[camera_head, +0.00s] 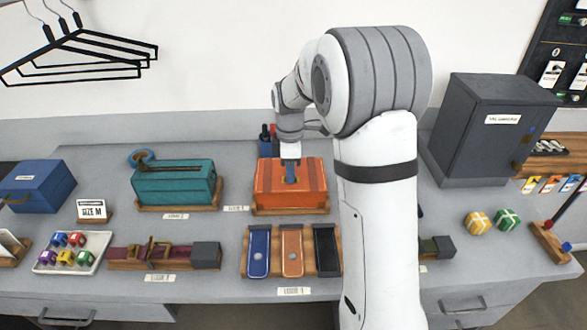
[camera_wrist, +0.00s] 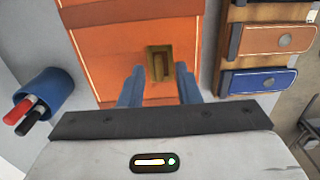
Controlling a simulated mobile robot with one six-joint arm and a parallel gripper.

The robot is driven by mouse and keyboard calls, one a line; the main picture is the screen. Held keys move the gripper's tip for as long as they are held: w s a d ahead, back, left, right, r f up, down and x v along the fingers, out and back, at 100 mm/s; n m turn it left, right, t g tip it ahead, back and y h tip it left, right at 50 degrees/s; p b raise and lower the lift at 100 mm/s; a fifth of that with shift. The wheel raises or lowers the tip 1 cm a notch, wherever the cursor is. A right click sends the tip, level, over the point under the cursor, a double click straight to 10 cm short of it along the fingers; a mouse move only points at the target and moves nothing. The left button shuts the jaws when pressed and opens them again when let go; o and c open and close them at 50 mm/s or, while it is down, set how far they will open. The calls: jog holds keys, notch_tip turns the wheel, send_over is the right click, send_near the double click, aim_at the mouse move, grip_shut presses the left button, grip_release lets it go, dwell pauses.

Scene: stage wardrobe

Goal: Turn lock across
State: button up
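An orange box (camera_head: 267,196) with dark straps stands on a wooden base at the middle of the counter. In the wrist view, its orange face (camera_wrist: 110,50) carries a brass lock (camera_wrist: 159,63), a dark plate with a narrow raised turn piece. The turn piece runs up and down in that picture, lengthwise along the plate. My gripper (camera_wrist: 160,84) is open, its two blue fingers apart, one on each side of the lock's lower end. I cannot tell whether they touch the box. In the head view my gripper (camera_head: 290,172) points down over the box and hides the lock.
A teal box (camera_head: 174,186) stands to the left. A rack holds blue, tan and black cases (camera_head: 325,250) in front. A blue pen cup (camera_wrist: 45,95) stands close beside the orange box. A dark cabinet (camera_head: 480,130) is at the right.

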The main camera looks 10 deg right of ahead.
jog(key=shift+f, duration=0.35)
jog(key=shift+c, duration=0.4)
